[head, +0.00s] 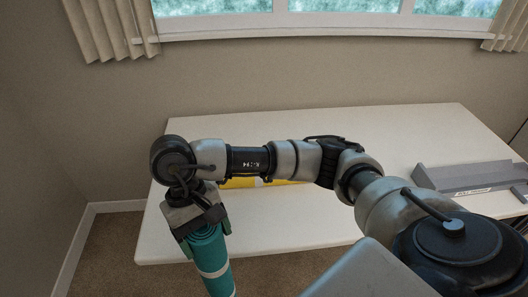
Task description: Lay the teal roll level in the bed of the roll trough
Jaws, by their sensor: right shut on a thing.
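The teal roll (211,257) hangs nearly upright, slightly tilted, at the lower left of the head view, in front of the table's front edge. It has pale bands, and its lower end runs out of the frame. My right gripper (204,229) points down and is shut on the roll's upper end. The roll trough (465,178) is a long grey piece with a small label, on the right part of the table, well apart from the roll. My arm hides part of the scene near it. My left gripper is not in view.
The white table (300,232) is mostly bare at its middle and back. A yellow object (238,184) lies on it, partly hidden behind my right arm. A small dark item (520,191) shows at the right edge. A wall and window stand behind; carpet lies at lower left.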

